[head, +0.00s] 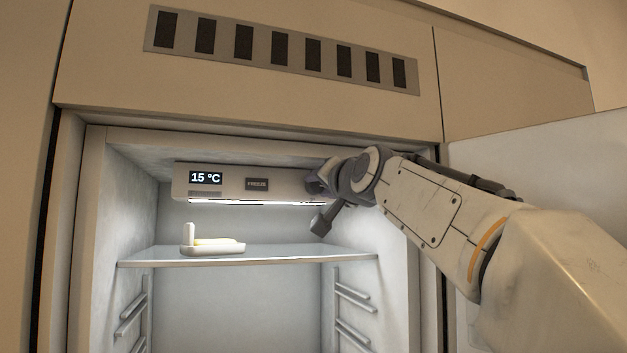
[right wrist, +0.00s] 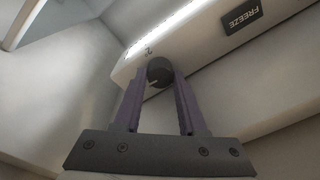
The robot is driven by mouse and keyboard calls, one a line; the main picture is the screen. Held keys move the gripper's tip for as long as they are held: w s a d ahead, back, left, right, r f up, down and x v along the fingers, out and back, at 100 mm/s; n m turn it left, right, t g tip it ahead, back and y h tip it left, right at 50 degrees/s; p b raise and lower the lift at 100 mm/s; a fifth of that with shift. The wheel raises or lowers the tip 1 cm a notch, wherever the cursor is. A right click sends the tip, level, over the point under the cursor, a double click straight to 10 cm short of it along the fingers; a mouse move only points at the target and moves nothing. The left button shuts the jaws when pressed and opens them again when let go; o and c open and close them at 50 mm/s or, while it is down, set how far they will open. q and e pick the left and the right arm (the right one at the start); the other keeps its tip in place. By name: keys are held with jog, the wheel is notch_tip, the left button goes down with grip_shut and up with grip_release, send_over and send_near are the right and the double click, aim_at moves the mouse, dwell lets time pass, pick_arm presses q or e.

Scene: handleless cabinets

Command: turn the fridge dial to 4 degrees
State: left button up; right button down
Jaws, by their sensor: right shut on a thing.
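The fridge display (head: 206,178) in the head view reads 15 °C, on the white control panel (head: 228,184) under the fridge ceiling. The dial (right wrist: 159,72) is a dark round knob with a pale line on it, on the same panel in the right wrist view. My right gripper (right wrist: 160,84) is shut on the dial, with one finger on each side of it. In the head view my right gripper (head: 318,190) is at the panel's right end, and my arm hides the dial. My left gripper is not in view.
A FREEZE label (head: 257,184) sits on the panel between the display and my gripper. Below is a glass shelf (head: 290,256) with a white butter dish (head: 212,247) holding something yellow. The open fridge door (head: 540,165) stands at the right, behind my arm.

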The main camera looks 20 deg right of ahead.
jog(key=shift+w+a+f+m+p, duration=0.15)
jog(key=shift+m+p, duration=0.45)
jog(key=shift+m, duration=0.6)
jog(key=shift+s+d+f+m+p, duration=0.1)
jog(key=shift+m+p, duration=0.5)
jog(key=shift+m, duration=0.6)
jog(key=c, duration=0.8)
grip_release()
jog(key=shift+o, duration=0.2)
jog(key=shift+a, duration=0.1)
jog(key=shift+r, duration=0.1)
jog(key=s+b, duration=0.7)
jog(key=s, duration=0.3)
jog(key=shift+s+f, duration=0.2)
jog(key=shift+f, duration=0.15)
